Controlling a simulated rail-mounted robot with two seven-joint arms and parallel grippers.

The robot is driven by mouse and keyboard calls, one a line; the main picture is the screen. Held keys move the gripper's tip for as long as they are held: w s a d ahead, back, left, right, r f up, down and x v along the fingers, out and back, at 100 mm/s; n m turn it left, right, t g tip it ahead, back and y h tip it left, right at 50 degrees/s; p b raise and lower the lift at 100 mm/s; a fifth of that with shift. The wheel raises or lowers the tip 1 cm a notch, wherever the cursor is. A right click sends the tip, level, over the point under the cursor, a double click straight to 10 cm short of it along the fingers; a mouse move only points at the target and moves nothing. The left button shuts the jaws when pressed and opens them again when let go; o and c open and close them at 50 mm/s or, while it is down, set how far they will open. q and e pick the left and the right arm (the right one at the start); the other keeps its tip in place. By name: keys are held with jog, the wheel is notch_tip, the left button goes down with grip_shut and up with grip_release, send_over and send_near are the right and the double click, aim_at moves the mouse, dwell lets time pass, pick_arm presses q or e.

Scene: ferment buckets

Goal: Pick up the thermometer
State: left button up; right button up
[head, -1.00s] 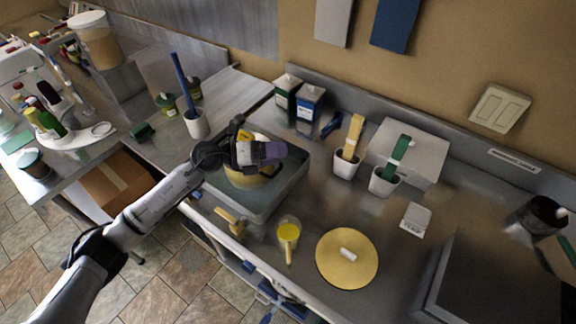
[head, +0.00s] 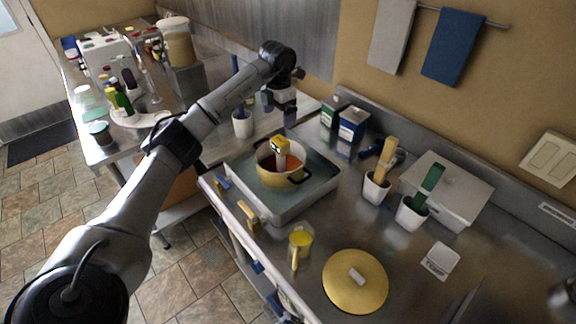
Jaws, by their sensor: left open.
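A pale yellow pot (head: 267,176) with red-brown liquid stands in a shallow grey metal basin (head: 328,190) on the steel counter. A yellow-headed device with a pale stem (head: 281,147), which looks like the thermometer, stands in the pot, its head above the rim. My left gripper (head: 280,114) is above and behind the pot in the picture, pointing down. My right gripper is out of view.
A white cup with a blue-handled tool (head: 242,124) stands behind the basin. Two cartons (head: 350,130), two cups of utensils (head: 376,188) and a white box (head: 455,185) are at right.

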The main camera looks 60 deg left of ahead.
aim_at(280, 140)
pick_arm(q)
notch_tip(280, 140, down, 7)
jog(key=shift+r+p, duration=0.15)
jog(key=shift+p, duration=0.35)
jog(key=shift+d+f+p, duration=0.2)
jog(key=shift+f+p, duration=0.95)
jog(key=shift+f, duration=1.55)
jog(key=shift+c, duration=0.4)
jog(key=c, duration=1.4)
